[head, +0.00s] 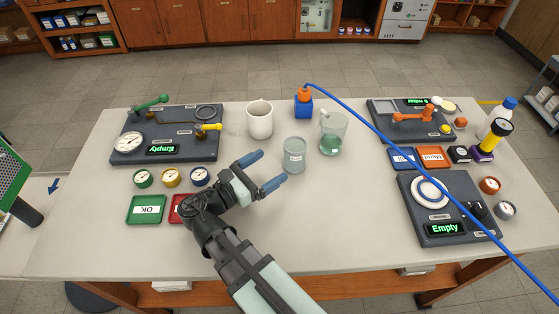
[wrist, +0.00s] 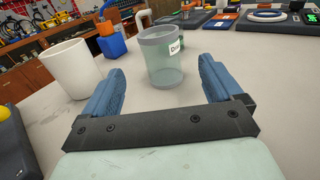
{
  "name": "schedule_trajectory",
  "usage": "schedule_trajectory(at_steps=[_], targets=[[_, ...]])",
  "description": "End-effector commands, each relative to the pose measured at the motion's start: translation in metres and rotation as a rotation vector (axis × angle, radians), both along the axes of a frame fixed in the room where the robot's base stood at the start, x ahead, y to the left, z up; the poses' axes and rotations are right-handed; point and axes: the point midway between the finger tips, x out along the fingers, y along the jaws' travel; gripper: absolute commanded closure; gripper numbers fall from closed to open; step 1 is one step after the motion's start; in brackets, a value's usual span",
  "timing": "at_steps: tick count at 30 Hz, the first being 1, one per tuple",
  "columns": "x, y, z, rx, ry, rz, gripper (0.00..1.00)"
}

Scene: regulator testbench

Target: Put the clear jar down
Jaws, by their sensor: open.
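A clear jar (head: 294,155) with a grey rim and a small white label stands upright on the table near its middle. In the wrist view the jar (wrist: 163,62) stands just beyond the fingertips, centred between them. My gripper (head: 267,170) is open and empty, low over the table, to the left of and nearer than the jar. In the wrist view its two blue fingers (wrist: 163,80) are spread apart, and neither visibly touches the jar. The jar's label is only partly readable.
A white mug (head: 260,121) stands left of the jar, and a clear beaker (head: 333,134) stands close on its right. A blue block with an orange top (head: 304,105) is behind, with a blue cable (head: 400,150) running right. Testbench panels (head: 168,133) and (head: 446,208) flank the clear table middle.

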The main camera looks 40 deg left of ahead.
Motion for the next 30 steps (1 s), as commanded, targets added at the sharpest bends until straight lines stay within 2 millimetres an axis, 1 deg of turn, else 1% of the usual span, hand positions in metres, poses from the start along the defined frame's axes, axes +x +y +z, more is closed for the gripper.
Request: schedule_trajectory(at_steps=[13,16,21,22,23,26,30], targets=[[-0.002,0.001,0.000,0.000,0.000,0.000,0.07],[-0.011,0.003,-0.003,-0.001,0.001,0.002,0.07],[-0.033,0.009,-0.009,-0.002,0.002,0.002,0.07],[-0.034,0.009,-0.010,-0.002,0.002,0.002,0.07],[-0.033,0.009,-0.010,-0.002,0.002,0.000,0.07],[-0.023,0.006,-0.010,-0.001,0.002,-0.003,0.07],[-0.002,0.002,-0.009,-0.001,0.002,-0.003,0.07]])
